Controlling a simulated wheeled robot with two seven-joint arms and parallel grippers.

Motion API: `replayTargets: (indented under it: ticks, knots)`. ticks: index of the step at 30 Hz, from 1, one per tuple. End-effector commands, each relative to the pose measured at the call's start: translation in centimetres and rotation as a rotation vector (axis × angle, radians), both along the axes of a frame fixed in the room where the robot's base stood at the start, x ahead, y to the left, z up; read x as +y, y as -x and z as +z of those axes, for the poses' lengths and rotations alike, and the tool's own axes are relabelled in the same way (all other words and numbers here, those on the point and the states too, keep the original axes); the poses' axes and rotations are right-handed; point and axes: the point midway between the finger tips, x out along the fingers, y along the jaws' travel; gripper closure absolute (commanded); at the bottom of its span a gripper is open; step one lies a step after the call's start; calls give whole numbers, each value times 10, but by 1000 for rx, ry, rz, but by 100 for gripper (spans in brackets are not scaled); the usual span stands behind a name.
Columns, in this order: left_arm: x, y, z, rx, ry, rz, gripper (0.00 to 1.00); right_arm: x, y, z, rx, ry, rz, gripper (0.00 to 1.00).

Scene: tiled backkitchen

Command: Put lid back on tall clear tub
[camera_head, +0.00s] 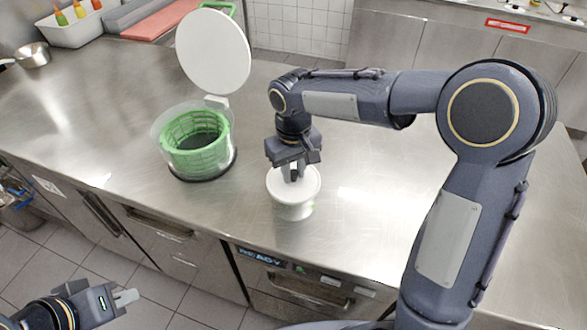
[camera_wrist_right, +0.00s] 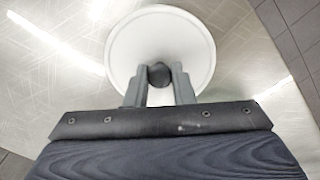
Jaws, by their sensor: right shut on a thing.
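My right gripper (camera_head: 292,172) is shut on the black knob (camera_wrist_right: 159,75) of a round white lid (camera_head: 308,186). The lid also shows in the right wrist view (camera_wrist_right: 190,45), with a finger on each side of the knob. The lid is roughly level. Directly below it a pale, whitish tub (camera_head: 292,212) stands on the steel counter, mostly hidden by the lid. I cannot tell whether the lid touches the tub's rim. My left gripper (camera_head: 126,297) is low at the left, in front of the counter and away from the tub; its finger gap is unclear.
A clear bowl with a green basket (camera_head: 197,143) stands left of the tub, its big white cover (camera_head: 213,52) raised behind it. A metal pan (camera_head: 33,55) and a white bin of bottles (camera_head: 75,27) are at the back left. The steel counter (camera_head: 345,160) is clear right of the tub.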

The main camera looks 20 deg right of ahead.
Motion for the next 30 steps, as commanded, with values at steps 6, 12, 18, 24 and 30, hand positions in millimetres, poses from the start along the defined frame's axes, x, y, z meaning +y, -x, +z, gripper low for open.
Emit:
replayTargets:
  ticks: [6, 12, 18, 24, 30]
  knots:
    - [0, 0, 1, 0, 0, 0, 100, 0, 0, 0, 0, 0, 0, 99]
    - [0, 0, 1, 0, 0, 0, 100, 0, 0, -1, 0, 0, 0, 99]
    - [0, 0, 1, 0, 0, 0, 100, 0, 0, -1, 0, 0, 0, 53]
    - [0, 0, 1, 0, 0, 0, 100, 0, 0, -1, 0, 0, 0, 53]
    - [0, 0, 1, 0, 0, 0, 100, 0, 0, -1, 0, 0, 0, 31]
